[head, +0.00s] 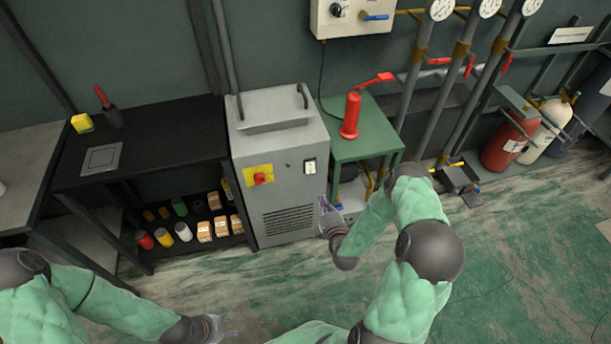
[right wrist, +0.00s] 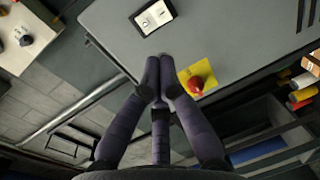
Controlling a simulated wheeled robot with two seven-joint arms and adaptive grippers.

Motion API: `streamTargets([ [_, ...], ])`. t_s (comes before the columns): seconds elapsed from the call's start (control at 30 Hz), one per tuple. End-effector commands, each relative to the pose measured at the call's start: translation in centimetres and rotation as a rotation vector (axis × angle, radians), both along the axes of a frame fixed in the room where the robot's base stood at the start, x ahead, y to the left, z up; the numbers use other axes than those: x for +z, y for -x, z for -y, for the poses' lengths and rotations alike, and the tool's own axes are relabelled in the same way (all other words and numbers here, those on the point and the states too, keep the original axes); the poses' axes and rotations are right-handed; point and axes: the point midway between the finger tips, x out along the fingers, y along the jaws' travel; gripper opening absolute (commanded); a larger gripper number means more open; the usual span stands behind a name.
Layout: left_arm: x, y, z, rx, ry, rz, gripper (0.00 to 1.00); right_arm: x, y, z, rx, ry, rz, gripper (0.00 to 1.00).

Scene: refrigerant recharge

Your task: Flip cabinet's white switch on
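The grey cabinet (head: 278,160) stands at the centre of the head view. Its white switch (head: 309,167) is a small white plate with a dark part, on the upper right of the front face. The switch also shows at the top of the right wrist view (right wrist: 153,17). My right gripper (head: 324,205) is in front of the cabinet, below and right of the switch. In the right wrist view its fingertips (right wrist: 160,62) are together and empty, apart from the switch in the picture. My left gripper (head: 234,326) is low in the head view, fingers apart and empty.
A red knob on a yellow plate (head: 259,175) is on the cabinet front, left of the switch. A green table (head: 372,134) with a red cylinder (head: 351,115) stands right of the cabinet. A black shelf (head: 150,150) stands to the left. The floor in front is clear.

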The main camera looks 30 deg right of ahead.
Motion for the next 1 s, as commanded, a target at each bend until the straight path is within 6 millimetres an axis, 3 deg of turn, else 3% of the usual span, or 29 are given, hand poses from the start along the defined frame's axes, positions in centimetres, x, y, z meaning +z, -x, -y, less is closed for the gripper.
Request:
streamTargets([
  [0.3,0.0,0.0,0.0,0.000,0.000,0.000,0.40,0.0,-0.1,0.0,0.000,0.001,0.001,0.00],
  [0.47,-0.5,0.0,0.0,0.000,0.000,0.000,0.40,-0.2,-1.2,0.2,0.002,0.002,0.003,0.00],
  [1.0,-3.9,0.0,0.0,0.000,0.000,0.000,0.40,-1.7,-10.3,2.4,0.001,0.001,0.003,0.00],
])
